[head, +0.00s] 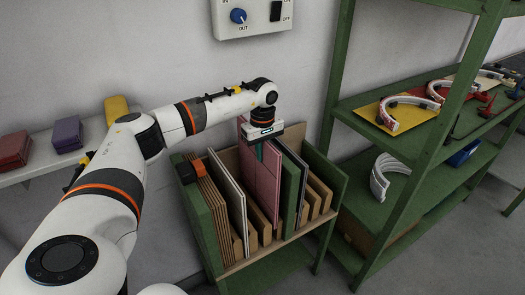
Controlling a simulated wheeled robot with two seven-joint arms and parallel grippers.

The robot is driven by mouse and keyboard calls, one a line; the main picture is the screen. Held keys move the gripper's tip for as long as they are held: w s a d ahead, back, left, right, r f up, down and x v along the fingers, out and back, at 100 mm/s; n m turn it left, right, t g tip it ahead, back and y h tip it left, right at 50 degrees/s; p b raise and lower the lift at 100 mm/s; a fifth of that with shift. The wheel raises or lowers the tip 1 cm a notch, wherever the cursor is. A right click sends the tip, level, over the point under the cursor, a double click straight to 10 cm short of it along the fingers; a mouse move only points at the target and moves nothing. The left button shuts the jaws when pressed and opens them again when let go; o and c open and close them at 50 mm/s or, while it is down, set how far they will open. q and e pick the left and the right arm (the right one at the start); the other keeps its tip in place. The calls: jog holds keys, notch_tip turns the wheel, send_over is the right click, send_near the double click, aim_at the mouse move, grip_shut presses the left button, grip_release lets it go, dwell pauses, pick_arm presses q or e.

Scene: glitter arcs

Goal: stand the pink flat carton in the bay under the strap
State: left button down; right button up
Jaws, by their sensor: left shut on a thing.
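The pink flat carton (258,187) stands upright among other flat pieces in the green-sided wooden rack (333,193). My left gripper (262,143) points down at the carton's top edge and is shut on it. The fingertips are partly hidden by the wrist and the carton. A white panel (231,187) stands to the carton's left and a green panel (289,190) to its right. I cannot make out a strap for certain. My right gripper does not show.
Brown boards (205,195) fill the rack's left side, with low wooden dividers (320,190) at right. A green shelf unit (400,150) with curved white pieces stands close on the right. A wall shelf (45,163) holds red, purple and yellow blocks.

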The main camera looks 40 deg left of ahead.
aim_at(262, 167)
pick_arm(q)
jog(key=shift+f, duration=0.1)
notch_tip(262, 167, down, 6)
jog(key=b, duration=0.3)
jog(key=shift+b, duration=0.4)
jog(key=c, duration=1.4)
grip_release()
jog(key=shift+r, duration=0.2)
jog(key=shift+o, duration=0.2)
notch_tip(262, 167, up, 12)
jog(key=shift+b, duration=0.3)
